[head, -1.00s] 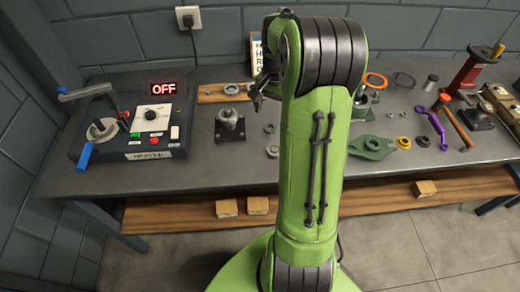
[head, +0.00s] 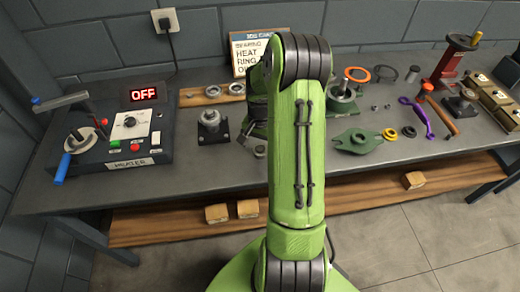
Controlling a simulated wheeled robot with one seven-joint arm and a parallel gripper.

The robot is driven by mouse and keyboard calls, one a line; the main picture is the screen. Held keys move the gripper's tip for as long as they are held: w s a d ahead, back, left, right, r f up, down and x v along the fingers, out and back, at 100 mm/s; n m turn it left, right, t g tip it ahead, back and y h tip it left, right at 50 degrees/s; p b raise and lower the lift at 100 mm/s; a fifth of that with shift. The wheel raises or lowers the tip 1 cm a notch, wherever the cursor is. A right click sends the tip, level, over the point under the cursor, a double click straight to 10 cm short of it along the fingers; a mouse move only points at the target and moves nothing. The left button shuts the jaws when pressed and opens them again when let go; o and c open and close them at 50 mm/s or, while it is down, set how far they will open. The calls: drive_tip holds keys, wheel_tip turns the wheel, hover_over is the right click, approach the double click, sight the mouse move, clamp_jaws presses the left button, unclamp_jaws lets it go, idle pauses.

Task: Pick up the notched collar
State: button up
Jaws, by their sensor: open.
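I cannot tell for sure which part is the notched collar. A small grey ring-like part (head: 259,151) lies on the bench beside my arm, partly hidden by it. Two more grey rings, a left one (head: 213,91) and a right one (head: 237,89), lie on a wooden board. My gripper (head: 247,139) is low over the bench, close to the small grey part and mostly hidden behind my arm. Its jaws are open; I cannot see whether they touch anything.
A heater box (head: 118,135) reading OFF stands at left. A post on a square base (head: 211,128) stands left of my gripper. Right of my arm are a green flanged plate (head: 358,141), orange ring (head: 357,74), purple wrench (head: 417,116) and red press (head: 455,65).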

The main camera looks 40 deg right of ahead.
drive_tip(key=shift+f, duration=0.2)
idle(0.3)
drive_tip(key=shift+c, duration=0.5)
drive_tip(key=c, duration=1)
drive_tip(key=shift+r, duration=0.1)
drive_tip(key=shift+c, duration=0.2)
